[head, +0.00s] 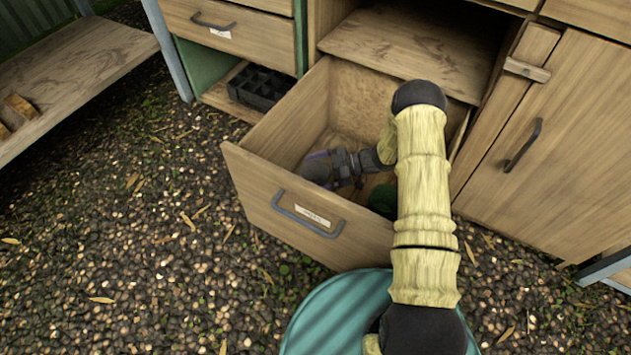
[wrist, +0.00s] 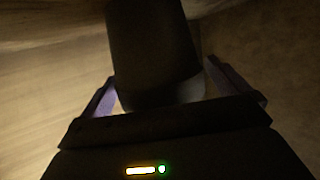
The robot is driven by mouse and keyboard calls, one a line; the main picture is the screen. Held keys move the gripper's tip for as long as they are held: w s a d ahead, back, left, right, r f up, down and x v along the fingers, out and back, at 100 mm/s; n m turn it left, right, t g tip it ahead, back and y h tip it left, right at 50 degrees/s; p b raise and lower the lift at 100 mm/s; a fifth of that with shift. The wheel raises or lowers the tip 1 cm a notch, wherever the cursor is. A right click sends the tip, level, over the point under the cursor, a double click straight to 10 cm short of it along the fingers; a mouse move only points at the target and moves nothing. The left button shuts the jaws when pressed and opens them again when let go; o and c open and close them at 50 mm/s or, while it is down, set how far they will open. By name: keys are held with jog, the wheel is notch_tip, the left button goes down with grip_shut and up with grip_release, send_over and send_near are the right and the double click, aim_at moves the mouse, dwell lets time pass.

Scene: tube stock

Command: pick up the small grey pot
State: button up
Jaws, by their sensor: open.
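My gripper (head: 318,168) is down inside the open drawer (head: 290,222), with my arm reaching over the drawer's right side. In the wrist view my gripper (wrist: 160,84) is open, one finger on each side of a dark, pot-shaped thing (wrist: 152,45). This looks like the small grey pot, but the light is too dim to be sure of its colour. A paler band shows at its near end, between the fingers. I cannot tell whether either finger touches it. In the head view the pot is not clearly seen; my gripper hides that part of the drawer.
A dark green thing (head: 383,199) lies in the drawer beside my arm, partly hidden. The drawer's wooden walls stand close around my gripper. A closed cupboard door (head: 545,140) is to the right. A black cell tray (head: 262,88) sits on a low shelf to the left.

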dwell(0.3)
jog(key=c, duration=1)
notch_tip(320, 180, up, 10)
jog(key=p, duration=0.7)
